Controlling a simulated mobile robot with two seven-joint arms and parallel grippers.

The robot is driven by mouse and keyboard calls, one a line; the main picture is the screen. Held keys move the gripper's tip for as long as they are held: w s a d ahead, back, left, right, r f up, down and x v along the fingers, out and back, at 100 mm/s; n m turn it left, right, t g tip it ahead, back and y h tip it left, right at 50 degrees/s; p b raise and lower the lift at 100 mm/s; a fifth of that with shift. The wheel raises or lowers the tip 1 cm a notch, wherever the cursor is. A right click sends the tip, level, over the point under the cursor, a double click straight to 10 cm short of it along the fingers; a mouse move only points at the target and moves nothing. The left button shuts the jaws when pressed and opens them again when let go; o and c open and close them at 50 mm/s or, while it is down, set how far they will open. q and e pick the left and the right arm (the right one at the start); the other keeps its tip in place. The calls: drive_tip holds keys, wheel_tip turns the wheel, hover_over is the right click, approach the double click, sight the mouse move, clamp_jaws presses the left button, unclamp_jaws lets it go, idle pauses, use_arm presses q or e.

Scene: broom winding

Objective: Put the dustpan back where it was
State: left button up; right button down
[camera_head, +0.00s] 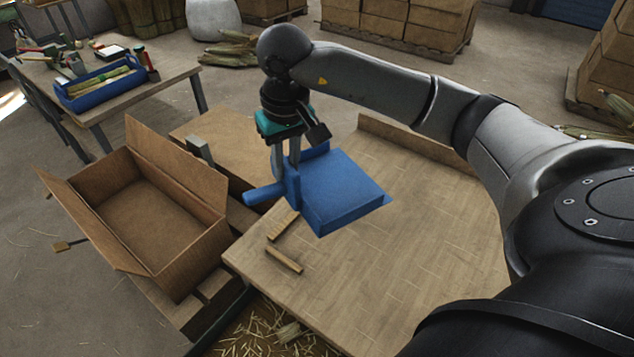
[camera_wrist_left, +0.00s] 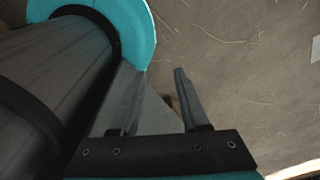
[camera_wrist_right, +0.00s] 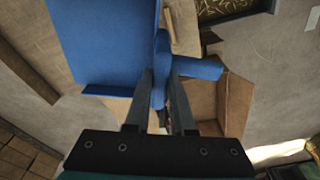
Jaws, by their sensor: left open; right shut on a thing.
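The blue dustpan (camera_head: 338,190) is at the left part of the wooden worktable (camera_head: 400,260), its handle (camera_head: 264,194) pointing left past the table edge. My right gripper (camera_head: 286,175) is shut on the dustpan from above, near the handle end. In the right wrist view the dustpan (camera_wrist_right: 105,40) fills the upper left, with part of it between the fingers (camera_wrist_right: 160,105). Whether it touches the tabletop I cannot tell. My left gripper (camera_wrist_left: 157,85) is open and empty over bare floor, and is not in the head view.
An open cardboard box (camera_head: 150,215) stands left of the worktable. Two small wooden strips (camera_head: 284,259) lie near the table's left edge. A raised board (camera_head: 415,143) runs along the back. A side table with a blue tray (camera_head: 100,88) stands at the far left. The table's middle is clear.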

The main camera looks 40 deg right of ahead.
sight(292, 196)
wheel_tip(292, 196, down, 19)
idle(0.4)
drive_tip(key=shift+r, duration=0.1)
drive_tip(key=shift+f+b, duration=0.5)
drive_tip(key=shift+b, duration=0.1)
drive_tip(key=c, duration=0.8)
unclamp_jaws()
drive_tip(key=shift+r, duration=0.1)
drive_tip(key=shift+o, duration=0.2)
drive_tip(key=shift+r, duration=0.1)
drive_tip(key=r, duration=0.4)
drive_tip(key=s+r, duration=0.1)
drive_tip(key=r, duration=0.3)
drive_tip(key=r+p, duration=0.1)
drive_tip(key=r, duration=0.3)
drive_tip(key=shift+s+a+r, duration=0.1)
drive_tip(key=shift+s+r, duration=0.15)
drive_tip(key=shift+r, duration=0.05)
